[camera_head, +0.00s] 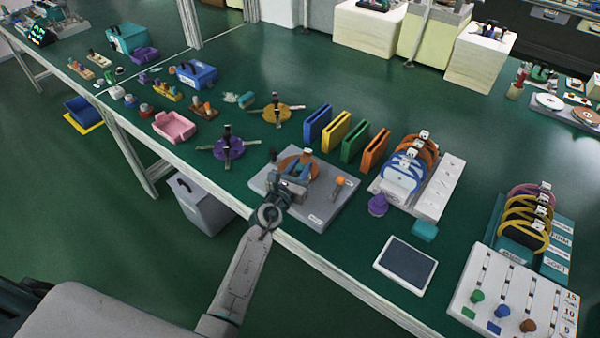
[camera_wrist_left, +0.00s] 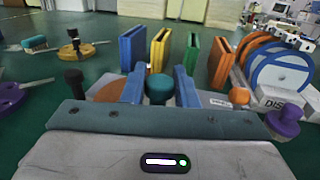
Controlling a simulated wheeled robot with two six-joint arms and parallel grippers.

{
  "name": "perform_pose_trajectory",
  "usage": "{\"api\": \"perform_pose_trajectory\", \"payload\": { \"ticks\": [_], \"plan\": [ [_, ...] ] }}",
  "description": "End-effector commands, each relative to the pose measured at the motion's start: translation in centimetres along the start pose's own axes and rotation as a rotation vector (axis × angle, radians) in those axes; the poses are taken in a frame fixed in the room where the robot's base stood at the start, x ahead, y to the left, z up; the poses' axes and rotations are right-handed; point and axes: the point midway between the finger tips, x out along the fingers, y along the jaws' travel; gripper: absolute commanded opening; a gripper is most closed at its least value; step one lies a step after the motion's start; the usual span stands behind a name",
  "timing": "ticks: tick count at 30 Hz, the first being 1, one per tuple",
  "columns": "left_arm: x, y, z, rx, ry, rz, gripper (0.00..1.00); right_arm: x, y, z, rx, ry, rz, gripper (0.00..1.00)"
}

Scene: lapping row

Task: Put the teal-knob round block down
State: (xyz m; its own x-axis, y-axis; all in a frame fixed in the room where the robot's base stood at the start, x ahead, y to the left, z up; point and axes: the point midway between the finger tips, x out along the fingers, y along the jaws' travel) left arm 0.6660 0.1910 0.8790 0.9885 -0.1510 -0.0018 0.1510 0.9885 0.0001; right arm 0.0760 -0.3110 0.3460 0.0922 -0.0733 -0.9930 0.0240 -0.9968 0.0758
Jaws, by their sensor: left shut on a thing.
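My left gripper (camera_head: 297,170) is over the grey plate (camera_head: 318,212) at the table's near edge. In the left wrist view its blue fingers (camera_wrist_left: 160,88) are shut on the teal knob (camera_wrist_left: 159,91) of the round block. The block's body is hidden below the knob by the gripper, so I cannot tell whether it touches the plate. A brown-orange disc (camera_head: 286,163) lies on the plate just behind the fingers, and it shows left of them in the left wrist view (camera_wrist_left: 108,90). My right gripper is not in view.
An orange knob (camera_head: 339,181) stands on the plate's right part. A purple knob piece (camera_head: 377,206) and a white rack with rings (camera_head: 437,192) are to the right. Blue, yellow, green and orange upright holders (camera_head: 353,145) stand behind. A purple round piece with arms (camera_head: 229,148) is left.

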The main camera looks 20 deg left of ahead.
Motion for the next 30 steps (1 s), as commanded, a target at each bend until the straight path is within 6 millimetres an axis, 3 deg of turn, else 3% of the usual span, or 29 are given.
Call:
{"api": "perform_pose_trajectory", "payload": {
  "ticks": [11,12,15,26,30],
  "plan": [
    [0.0,0.0,-0.5,-0.001,-0.002,0.001,0.00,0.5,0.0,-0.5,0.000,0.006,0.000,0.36],
    [0.0,0.0,-0.5,-0.001,-0.001,0.000,0.30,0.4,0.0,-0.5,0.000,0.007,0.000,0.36],
    [0.0,0.0,-0.4,-0.001,-0.001,0.000,0.48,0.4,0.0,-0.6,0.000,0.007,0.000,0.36],
    [0.0,0.0,0.1,0.000,-0.001,0.000,0.48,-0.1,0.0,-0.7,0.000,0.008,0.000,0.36],
    [-2.0,0.0,-0.2,0.001,0.001,0.001,0.48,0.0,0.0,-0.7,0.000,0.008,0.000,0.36]
  ]
}}
